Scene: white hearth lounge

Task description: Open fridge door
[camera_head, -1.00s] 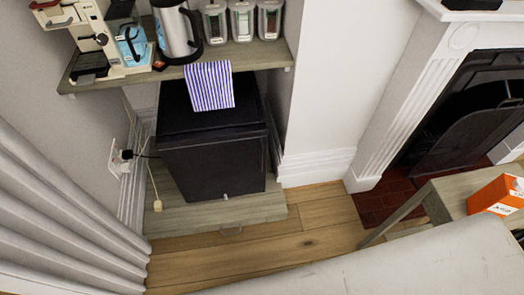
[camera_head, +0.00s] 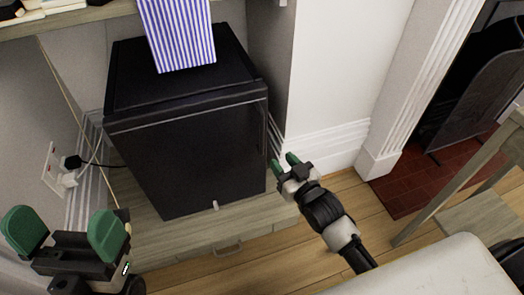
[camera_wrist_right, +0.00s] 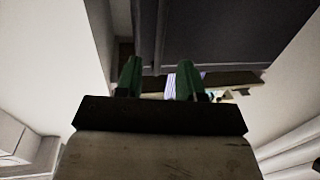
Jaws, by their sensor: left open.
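The small black fridge (camera_head: 185,90) stands on a low wooden platform under a shelf. Its front door (camera_head: 190,160) looks shut, and a dark vertical handle strip (camera_head: 265,125) runs along its right edge. My right gripper (camera_head: 284,163) is beside the door's right edge, its green fingers apart with nothing between them; I cannot tell if it touches the door. In the right wrist view the open fingers (camera_wrist_right: 158,75) point toward a dark panel of the fridge (camera_wrist_right: 220,35). My left gripper (camera_head: 66,225) is open and empty at the lower left, apart from the fridge.
A plug and socket (camera_head: 62,168) are on the left wall. White wall and skirting (camera_head: 325,145) stand close to the right. A wooden table (camera_head: 470,185) is further right.

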